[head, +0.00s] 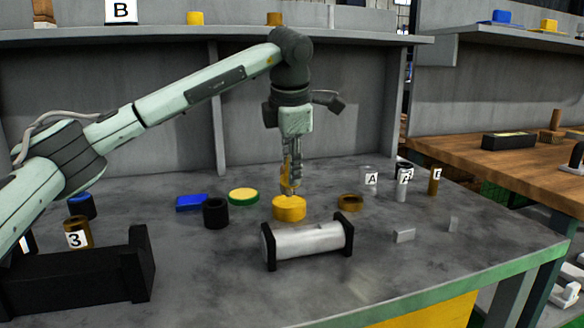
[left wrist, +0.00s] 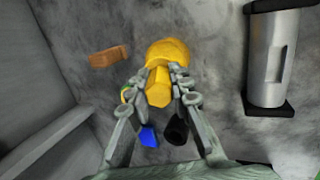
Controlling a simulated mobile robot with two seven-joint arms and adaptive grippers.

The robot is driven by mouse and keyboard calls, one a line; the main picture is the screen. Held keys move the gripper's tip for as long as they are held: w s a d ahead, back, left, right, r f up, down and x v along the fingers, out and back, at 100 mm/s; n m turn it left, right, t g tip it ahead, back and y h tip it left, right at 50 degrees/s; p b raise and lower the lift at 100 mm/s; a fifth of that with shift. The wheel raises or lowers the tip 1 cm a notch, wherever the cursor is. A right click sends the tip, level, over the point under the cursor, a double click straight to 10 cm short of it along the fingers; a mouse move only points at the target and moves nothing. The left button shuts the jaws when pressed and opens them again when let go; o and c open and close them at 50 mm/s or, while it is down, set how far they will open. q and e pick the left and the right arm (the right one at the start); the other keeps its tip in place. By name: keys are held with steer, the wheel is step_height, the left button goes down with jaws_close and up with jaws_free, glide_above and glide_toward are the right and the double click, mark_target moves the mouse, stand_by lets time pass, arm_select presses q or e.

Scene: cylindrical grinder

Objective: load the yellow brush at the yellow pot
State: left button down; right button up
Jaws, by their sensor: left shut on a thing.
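The yellow brush (left wrist: 158,90) is held upright between the fingers of my left gripper (head: 292,180), which is shut on it. In the head view the fingers hide most of the brush. The yellow pot (head: 289,209) is a short, round yellow piece on the grey bench. My left gripper is directly above the pot, with the brush pointing down at it. The pot also shows just beyond the brush in the left wrist view (left wrist: 170,50). I cannot tell whether the brush tip is inside the pot or just above it. My right gripper is not in view.
A silver cylinder (head: 307,240) between black end plates stands close in front of the pot. A black cup (head: 216,213), a green-rimmed yellow disc (head: 243,196) and a blue block (head: 191,203) are to its left.

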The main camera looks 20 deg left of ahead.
arm_select(q)
steer(key=shift+f+b, duration=0.35)
steer(key=shift+f, duration=0.2)
stand_by(0.6)
stand_by(1.0)
steer(key=shift+r+p, duration=2.9)
steer(key=shift+r, duration=0.65)
steer(key=shift+f, duration=0.15)
